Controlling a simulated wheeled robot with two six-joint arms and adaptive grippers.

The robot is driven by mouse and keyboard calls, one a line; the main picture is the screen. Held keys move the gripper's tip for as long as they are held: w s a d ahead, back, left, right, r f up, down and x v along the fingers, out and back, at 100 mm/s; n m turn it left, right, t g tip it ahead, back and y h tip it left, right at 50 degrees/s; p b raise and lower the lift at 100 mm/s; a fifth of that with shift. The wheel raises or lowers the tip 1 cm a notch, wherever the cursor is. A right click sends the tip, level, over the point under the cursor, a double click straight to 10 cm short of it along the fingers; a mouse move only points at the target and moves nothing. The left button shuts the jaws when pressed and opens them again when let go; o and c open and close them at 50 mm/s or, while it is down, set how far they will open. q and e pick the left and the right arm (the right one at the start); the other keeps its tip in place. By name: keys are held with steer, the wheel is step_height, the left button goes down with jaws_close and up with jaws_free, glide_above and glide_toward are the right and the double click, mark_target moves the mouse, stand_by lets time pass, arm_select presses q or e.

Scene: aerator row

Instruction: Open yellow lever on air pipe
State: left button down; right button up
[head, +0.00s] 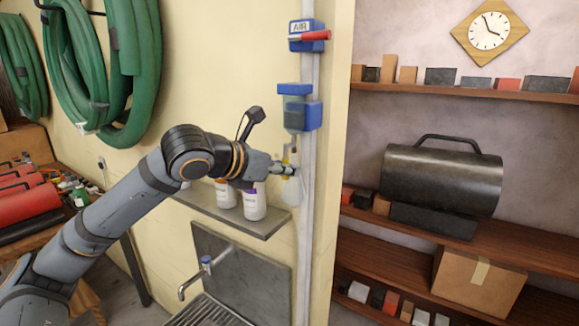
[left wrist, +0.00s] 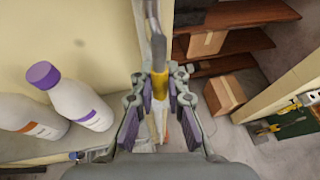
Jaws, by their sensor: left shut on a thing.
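The air pipe (head: 310,160) is a thin grey vertical pipe on the cream wall, carrying blue fittings. The yellow lever (left wrist: 160,84) shows between my fingers in the left wrist view; in the head view only a small bit of yellow shows, below the blue unit. My left gripper (head: 285,170) reaches in from the left beside the pipe. In the left wrist view my left gripper (left wrist: 159,92) is shut on the yellow lever, one finger on each side. The lever's far end is partly hidden by the fingers. My right gripper is in neither view.
A blue block marked AIR with a red handle (head: 314,36) sits higher on the pipe. A blue filter unit (head: 297,108) is just above my gripper. White bottles (head: 254,203) stand on a grey shelf close below my wrist. A tap (head: 193,284) is lower.

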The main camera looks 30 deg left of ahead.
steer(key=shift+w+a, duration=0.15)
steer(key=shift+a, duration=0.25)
